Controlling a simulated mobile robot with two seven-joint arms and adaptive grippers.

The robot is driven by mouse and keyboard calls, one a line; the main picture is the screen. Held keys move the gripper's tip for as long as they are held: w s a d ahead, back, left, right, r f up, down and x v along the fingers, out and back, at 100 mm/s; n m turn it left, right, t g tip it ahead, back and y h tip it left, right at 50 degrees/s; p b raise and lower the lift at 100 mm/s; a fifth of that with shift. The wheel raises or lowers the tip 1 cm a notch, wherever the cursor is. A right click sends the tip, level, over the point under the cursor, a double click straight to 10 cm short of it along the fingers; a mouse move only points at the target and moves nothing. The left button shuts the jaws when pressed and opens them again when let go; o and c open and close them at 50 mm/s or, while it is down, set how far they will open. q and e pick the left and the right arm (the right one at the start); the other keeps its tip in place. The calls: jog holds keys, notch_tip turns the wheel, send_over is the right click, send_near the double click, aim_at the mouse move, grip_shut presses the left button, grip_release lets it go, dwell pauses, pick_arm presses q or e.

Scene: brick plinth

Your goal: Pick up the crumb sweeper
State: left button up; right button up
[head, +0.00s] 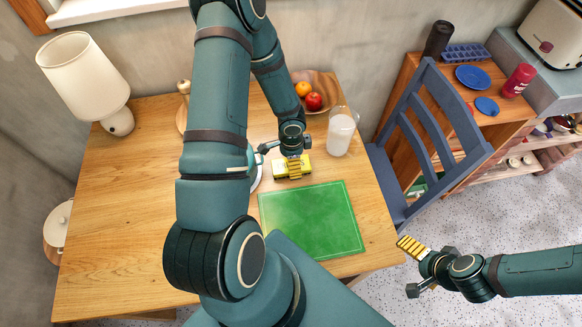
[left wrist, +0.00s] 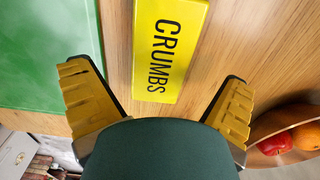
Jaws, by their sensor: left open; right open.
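The crumb sweeper (left wrist: 168,45) is a yellow block marked "CRUMBS". In the left wrist view it lies between the spread fingers of my left gripper (left wrist: 155,88), and neither finger appears to touch it. In the head view the crumb sweeper (head: 280,172) lies on the table just above the green board, partly covered by my left gripper (head: 288,152), which is open over it. My right gripper (head: 411,269) is open and empty, out past the table's right edge.
The green board (head: 312,220) lies on the wooden table (head: 110,230) below the sweeper. A jug (head: 340,132) stands right of it, with a fruit bowl (head: 325,84) behind. A blue chair (head: 432,140) is at the right edge. A lamp (head: 84,75) stands back left.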

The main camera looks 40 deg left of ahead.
pick_arm(q)
notch_tip(320, 180, down, 3)
jog(key=shift+f+b, duration=0.2)
jog(key=shift+b, duration=0.2)
jog(key=c, duration=1.4)
jog(key=shift+o, duration=0.2)
jog(key=shift+r, duration=0.1)
